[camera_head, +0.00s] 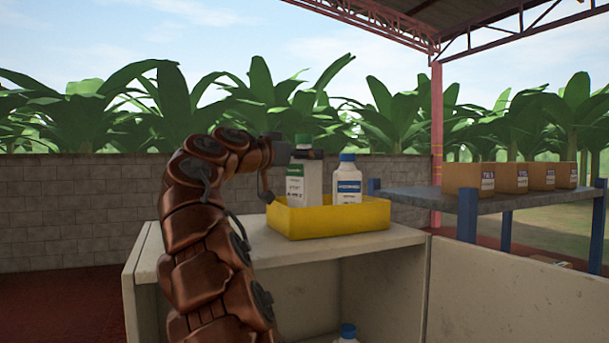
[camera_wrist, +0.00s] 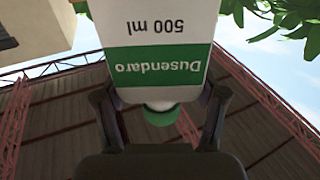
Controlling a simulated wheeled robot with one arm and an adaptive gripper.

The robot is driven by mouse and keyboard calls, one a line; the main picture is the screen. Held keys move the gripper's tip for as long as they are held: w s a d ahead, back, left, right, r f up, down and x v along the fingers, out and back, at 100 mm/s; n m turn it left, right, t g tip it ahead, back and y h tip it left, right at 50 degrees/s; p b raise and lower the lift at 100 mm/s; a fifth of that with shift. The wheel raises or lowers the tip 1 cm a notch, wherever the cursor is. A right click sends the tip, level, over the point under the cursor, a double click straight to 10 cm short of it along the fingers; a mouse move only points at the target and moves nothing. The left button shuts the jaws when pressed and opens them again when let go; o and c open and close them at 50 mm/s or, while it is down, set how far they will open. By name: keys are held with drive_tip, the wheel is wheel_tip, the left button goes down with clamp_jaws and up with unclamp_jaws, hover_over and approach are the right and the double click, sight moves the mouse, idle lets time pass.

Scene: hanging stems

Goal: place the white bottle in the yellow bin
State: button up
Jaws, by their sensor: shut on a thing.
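A white bottle with a green label and green cap (camera_head: 296,186) is upright at the left part of the yellow bin (camera_head: 335,222). Its lower end meets the line of the bin's front wall, so I cannot tell whether it rests on the bin floor. My gripper (camera_head: 302,154) is shut on this bottle near its top, just under the cap. In the wrist view the bottle (camera_wrist: 155,25) appears upside down, between the two dark fingers. Another white bottle, with a blue cap and blue label (camera_head: 347,184), stands upright in the bin to the right.
The bin sits on a pale cabinet top (camera_head: 395,241). Another blue-capped bottle (camera_head: 347,333) shows partly in the open space below. At right, a grey table (camera_head: 425,197) with blue posts carries several cardboard boxes (camera_head: 510,178). A block wall (camera_head: 80,205) stands behind.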

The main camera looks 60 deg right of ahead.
sight(295, 170)
drive_tip(key=shift+s+f, duration=0.1)
drive_tip(key=shift+f, duration=1.75)
drive_tip(key=shift+f+b, duration=0.2)
drive_tip(key=shift+b, duration=0.2)
drive_tip(key=o, duration=1.8)
drive_tip(key=shift+r, duration=0.2)
drive_tip(key=a, duration=0.2)
drive_tip(key=w+a+b, duration=0.1)
drive_tip(key=a, duration=0.4)
drive_tip(key=shift+w+a, duration=0.15)
drive_tip(key=shift+w, duration=0.1)
